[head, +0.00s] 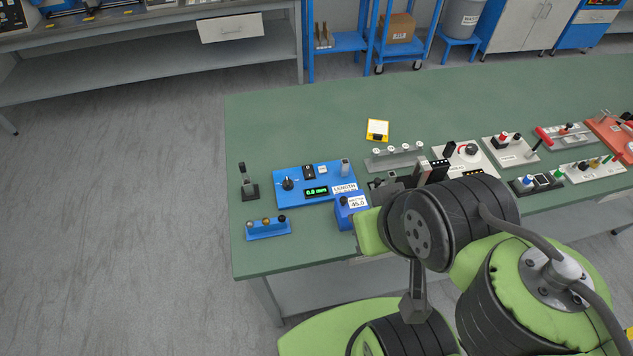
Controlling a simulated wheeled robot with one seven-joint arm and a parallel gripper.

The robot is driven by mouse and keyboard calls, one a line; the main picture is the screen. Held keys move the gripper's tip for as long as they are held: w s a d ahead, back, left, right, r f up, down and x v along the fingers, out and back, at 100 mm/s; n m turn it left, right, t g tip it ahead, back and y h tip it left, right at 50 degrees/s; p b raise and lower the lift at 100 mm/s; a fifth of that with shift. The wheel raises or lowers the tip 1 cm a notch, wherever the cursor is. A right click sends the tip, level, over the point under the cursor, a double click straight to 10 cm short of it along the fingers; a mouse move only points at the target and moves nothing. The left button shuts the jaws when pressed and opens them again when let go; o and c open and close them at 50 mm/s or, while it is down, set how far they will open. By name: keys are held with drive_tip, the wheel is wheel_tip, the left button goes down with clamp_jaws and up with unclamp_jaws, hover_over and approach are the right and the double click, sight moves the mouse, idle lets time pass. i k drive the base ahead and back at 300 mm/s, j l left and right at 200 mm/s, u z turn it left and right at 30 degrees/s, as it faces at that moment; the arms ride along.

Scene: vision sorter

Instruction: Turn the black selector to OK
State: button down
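Several black controls stand on the green table, and I cannot tell for sure which is the selector; no OK mark is legible. A black rotary knob (288,183) sits at the left of the blue panel (315,199) marked LENGTH, which has a green-lit display. A black upright control (449,149) and a dark round knob with red beside it (470,150) sit on a white panel (487,164) further right. My gripper (431,170) is over the table near this white panel, with my arm hiding part of it. Whether the fingers are apart is too small to tell.
A black lever (243,176), a blue base with small knobs (268,227) and a yellow-framed card (377,130) are nearby. More devices crowd the right. The table's back left is clear.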

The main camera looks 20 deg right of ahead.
sight(287, 185)
drive_tip(key=j+u, duration=0.15)
drive_tip(key=u, duration=0.25)
drive_tip(key=j+u, duration=0.2)
drive_tip(key=u, duration=0.2)
drive_tip(key=i+j+u, duration=0.1)
drive_tip(key=u, duration=0.35)
